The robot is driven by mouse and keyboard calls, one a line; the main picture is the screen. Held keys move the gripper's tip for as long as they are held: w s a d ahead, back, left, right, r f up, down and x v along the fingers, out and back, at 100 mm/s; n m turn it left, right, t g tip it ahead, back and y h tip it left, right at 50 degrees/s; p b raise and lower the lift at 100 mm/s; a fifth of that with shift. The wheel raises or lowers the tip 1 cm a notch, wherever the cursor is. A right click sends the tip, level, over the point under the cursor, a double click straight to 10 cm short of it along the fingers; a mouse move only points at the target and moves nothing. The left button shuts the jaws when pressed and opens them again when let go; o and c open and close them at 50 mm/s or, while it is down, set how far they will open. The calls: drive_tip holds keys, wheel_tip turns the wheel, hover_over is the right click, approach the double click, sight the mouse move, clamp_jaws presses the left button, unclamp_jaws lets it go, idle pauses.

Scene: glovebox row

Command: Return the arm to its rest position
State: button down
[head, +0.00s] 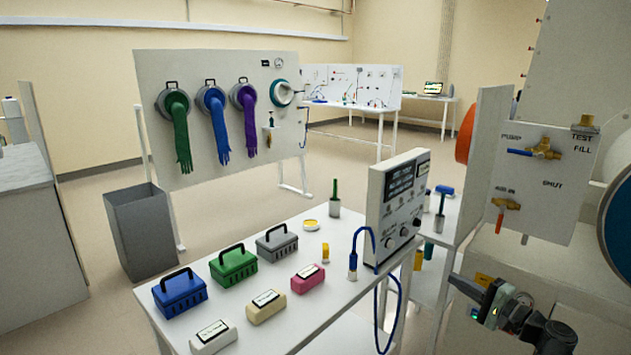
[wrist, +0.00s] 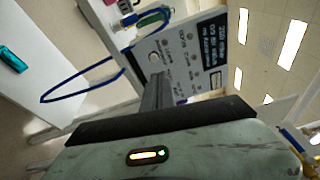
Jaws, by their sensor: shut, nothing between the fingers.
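My gripper (wrist: 156,82) shows in the wrist view with its fingers together and nothing between them. They point toward the instrument box with knobs and screens (wrist: 185,55) and appear in front of its face, with no clear contact. In the head view my arm is at the lower right, right of the white table (head: 320,290) and below the valve panel. The instrument box (head: 397,205) stands upright at the table's right end.
A blue cable (head: 379,315) hangs in a loop off the table edge. The valve panel (head: 542,185) with brass valves is above my arm. Blue (head: 180,292), green (head: 233,264) and grey (head: 277,243) carriers stand on the table. Open floor lies behind the table.

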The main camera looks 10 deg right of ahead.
drive_tip(key=w+a+f+n+g, duration=0.2)
drive_tip(key=a+f+n+g, duration=0.35)
drive_tip(key=a+f, duration=0.55)
drive_tip(key=s+a+f+n+g+h, duration=0.4)
drive_tip(key=a+f+g, duration=0.1)
drive_tip(key=a+f, duration=0.25)
drive_tip(key=s+a+f+n+g+h, duration=0.35)
drive_tip(key=a+f+g, duration=0.2)
drive_tip(key=a, duration=0.35)
wheel_tip(320, 180, up, 14)
drive_tip(key=n+h+p, duration=0.1)
drive_tip(key=p, duration=1.3)
drive_tip(key=shift+d+p, duration=0.2)
drive_tip(key=shift+p, duration=0.1)
drive_tip(key=shift+s, duration=0.1)
drive_tip(key=shift+s, duration=0.1)
